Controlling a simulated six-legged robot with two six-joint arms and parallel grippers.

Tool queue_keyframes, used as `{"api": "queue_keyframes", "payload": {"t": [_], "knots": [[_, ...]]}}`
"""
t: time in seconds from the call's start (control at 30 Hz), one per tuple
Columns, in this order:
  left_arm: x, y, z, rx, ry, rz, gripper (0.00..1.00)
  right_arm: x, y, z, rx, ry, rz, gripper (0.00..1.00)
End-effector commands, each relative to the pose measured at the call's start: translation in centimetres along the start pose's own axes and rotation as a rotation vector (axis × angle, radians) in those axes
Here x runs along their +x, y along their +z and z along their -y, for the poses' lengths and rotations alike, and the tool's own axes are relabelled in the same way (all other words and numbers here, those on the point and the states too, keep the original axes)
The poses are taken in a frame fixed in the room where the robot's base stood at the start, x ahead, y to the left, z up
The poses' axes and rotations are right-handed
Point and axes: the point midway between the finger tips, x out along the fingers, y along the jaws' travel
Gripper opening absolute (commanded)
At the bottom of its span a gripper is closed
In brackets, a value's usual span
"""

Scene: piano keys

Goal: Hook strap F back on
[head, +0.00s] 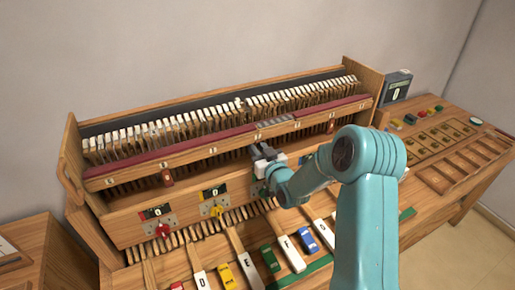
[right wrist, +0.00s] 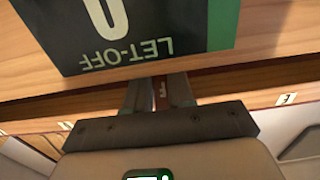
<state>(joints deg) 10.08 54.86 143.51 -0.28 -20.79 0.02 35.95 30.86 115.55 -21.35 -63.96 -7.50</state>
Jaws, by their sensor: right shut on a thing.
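My right gripper (head: 263,152) is at the front of the wooden rail (head: 235,146), near its middle. In the right wrist view its two grey fingers (right wrist: 157,96) are close together on a thin dark red strip (right wrist: 160,93), probably the strap. Most of the strip is hidden between the fingers, and I cannot read a letter on it. I cannot tell whether its end touches a hook. Two red-brown tabs hang below the rail, one at the left (head: 167,178) and one at the right (head: 331,127). My left gripper is not in view.
A dark LET-OFF panel (right wrist: 140,30) is close to the fingers. Lettered keys, one marked F (head: 290,253), lie below. Panels with a red knob (head: 163,231) and a yellow knob (head: 217,211) stand left of my gripper. A button console (head: 440,150) is at the right.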

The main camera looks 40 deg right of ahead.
Motion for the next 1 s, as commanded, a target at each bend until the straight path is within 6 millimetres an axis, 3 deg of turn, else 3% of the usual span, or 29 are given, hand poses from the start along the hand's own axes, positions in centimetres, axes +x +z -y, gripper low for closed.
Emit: {"api": "queue_keyframes", "payload": {"t": [0.27,0.83,1.0], "knots": [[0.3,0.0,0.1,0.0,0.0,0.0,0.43,-0.3,-0.1,0.0,-0.001,-0.001,0.099,0.0],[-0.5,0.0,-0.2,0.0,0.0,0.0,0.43,-1.9,-0.2,0.0,0.0,0.0,0.584,0.0],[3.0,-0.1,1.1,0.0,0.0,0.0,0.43,-2.1,0.7,0.8,0.005,-0.036,0.69,0.0]]}}
